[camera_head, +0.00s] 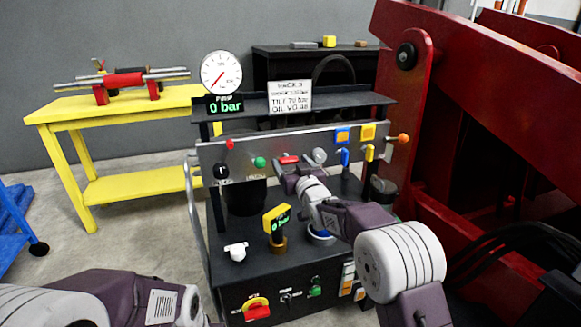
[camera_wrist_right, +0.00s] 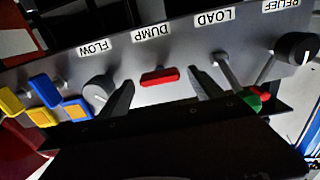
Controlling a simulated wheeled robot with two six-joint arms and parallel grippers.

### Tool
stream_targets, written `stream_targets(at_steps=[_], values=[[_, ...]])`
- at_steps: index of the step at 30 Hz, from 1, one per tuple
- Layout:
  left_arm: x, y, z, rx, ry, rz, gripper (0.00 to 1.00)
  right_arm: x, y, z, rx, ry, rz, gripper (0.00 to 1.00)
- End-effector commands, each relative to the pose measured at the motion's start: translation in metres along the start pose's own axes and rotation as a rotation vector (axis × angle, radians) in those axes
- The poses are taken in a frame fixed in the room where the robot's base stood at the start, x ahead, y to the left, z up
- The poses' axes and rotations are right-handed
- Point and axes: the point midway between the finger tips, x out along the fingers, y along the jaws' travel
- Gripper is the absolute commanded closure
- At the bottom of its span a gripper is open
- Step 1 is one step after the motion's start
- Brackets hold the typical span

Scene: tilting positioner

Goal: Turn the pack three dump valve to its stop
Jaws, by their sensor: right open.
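The dump valve has a small red bar handle (camera_head: 289,160) on the grey panel, lying roughly level. In the right wrist view the red handle (camera_wrist_right: 160,77) sits below the DUMP label (camera_wrist_right: 153,33). My right gripper (camera_head: 284,177) is open just in front of the panel and below the handle in the head view. In the wrist view the right gripper's fingertips (camera_wrist_right: 161,84) stand apart on either side of the handle, with gaps showing. I cannot tell how deep they reach. My left arm shows at the bottom left, but its gripper is out of view.
A grey FLOW knob (camera_wrist_right: 98,90) and a LOAD lever (camera_wrist_right: 222,68) flank the handle closely. Yellow and blue levers (camera_head: 345,156) are to its right. A red frame (camera_head: 425,100) stands close on the right. A yellow bench (camera_head: 130,103) stands behind left.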

Motion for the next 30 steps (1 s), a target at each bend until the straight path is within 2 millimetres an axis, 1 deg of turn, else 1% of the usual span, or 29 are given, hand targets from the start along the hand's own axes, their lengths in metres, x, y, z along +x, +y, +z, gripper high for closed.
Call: stream_targets(at_steps=[3,11,12,14,15,17,18,19,26,30], values=[[0.0024,0.0,0.0003,0.0,0.0,0.0,0.64,0.0073,-0.0002,0.0004,0.0,0.0,0.0,0.24],[0.0021,0.0,0.0002,0.0,0.0,0.0,0.64,0.0088,-0.0001,-0.0004,0.0,-0.001,0.0,0.24],[0.0021,0.0,0.0002,0.0,0.0,0.0,0.64,0.0088,-0.0001,-0.0003,0.0,-0.001,0.0,0.29],[0.0021,0.0,0.0002,0.0,0.0,0.0,0.64,0.0087,0.0,-0.0003,0.0,0.0,0.0,0.46],[0.0021,0.0,0.0002,0.0,0.0,0.0,0.64,0.0087,0.0,-0.0004,0.0,0.0,0.0,0.57],[0.0021,0.0,0.0002,0.0,0.0,0.0,0.64,0.0086,0.0,-0.0004,0.0,0.0,0.0,0.74],[0.0021,0.0,0.0002,0.0,0.0,0.0,0.64,0.0086,0.0,-0.0004,0.0,0.0,0.0,0.85],[0.0021,0.0,0.0002,0.0,0.0,0.0,0.64,0.0086,0.0,-0.0004,0.0,0.0,0.0,0.86],[0.0023,0.0,0.0002,0.0,0.0,0.0,0.64,0.0086,-0.0001,-0.0002,-0.026,0.0,0.0,0.86],[0.0026,0.0,0.0003,0.0,0.0,0.0,0.64,0.0086,-0.0004,-0.0001,-0.086,0.0,0.0,0.86]])
